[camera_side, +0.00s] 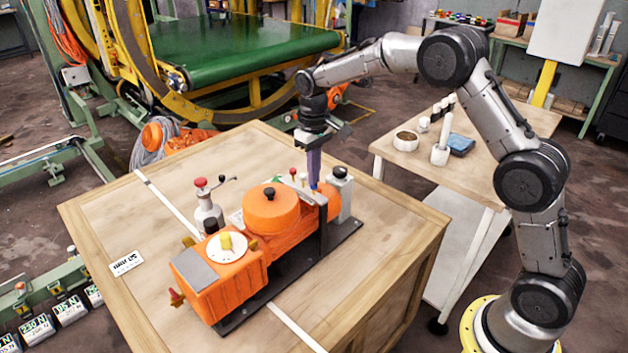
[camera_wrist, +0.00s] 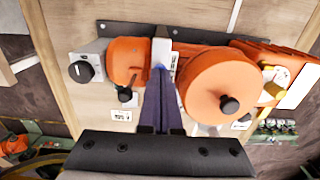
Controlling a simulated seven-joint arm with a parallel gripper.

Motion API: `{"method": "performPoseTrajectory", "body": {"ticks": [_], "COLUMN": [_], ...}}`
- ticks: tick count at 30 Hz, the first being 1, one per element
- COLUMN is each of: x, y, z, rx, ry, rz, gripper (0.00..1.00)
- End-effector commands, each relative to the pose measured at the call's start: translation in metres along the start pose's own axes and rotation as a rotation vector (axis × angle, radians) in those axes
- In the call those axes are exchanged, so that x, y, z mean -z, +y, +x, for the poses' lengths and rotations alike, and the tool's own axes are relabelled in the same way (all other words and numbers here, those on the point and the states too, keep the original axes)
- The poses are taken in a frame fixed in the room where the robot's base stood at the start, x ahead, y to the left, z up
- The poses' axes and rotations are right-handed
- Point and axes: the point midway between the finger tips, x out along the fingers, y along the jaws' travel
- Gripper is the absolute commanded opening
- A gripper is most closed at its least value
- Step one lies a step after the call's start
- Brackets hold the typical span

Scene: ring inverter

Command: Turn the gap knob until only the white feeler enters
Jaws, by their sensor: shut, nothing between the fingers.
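My gripper (camera_side: 314,188) is shut and empty, its purple fingers pointing down at the orange machine (camera_side: 295,232) beside a grey upright. In the wrist view the fingertips (camera_wrist: 160,74) are near a small blue piece; whether they touch it is unclear. Candidates for the gap knob are a black knob (camera_side: 340,172) on a grey block, also in the wrist view (camera_wrist: 81,71), and a yellow knob (camera_side: 226,241) on a white dial. I cannot tell which it is.
The round orange drum (camera_side: 272,208) with a black top knob is close to the fingers. A grey pump-like fitting (camera_side: 208,210) with a red cap stands at left. The wooden crate top (camera_side: 120,225) is free at left. A side table (camera_side: 470,155) holds white containers.

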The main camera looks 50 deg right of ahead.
Motion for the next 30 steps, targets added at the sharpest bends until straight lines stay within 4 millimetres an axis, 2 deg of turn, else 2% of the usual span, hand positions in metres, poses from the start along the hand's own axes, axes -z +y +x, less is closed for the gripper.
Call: {"method": "performPoseTrajectory", "body": {"ticks": [24, 30], "x": [0.001, 0.000], "y": [0.000, 0.000], "z": [-0.062, -0.068], "rx": [0.000, 0.000], "ry": [0.006, 0.004], "rz": [0.000, 0.000], "gripper": [0.00, 0.00]}}
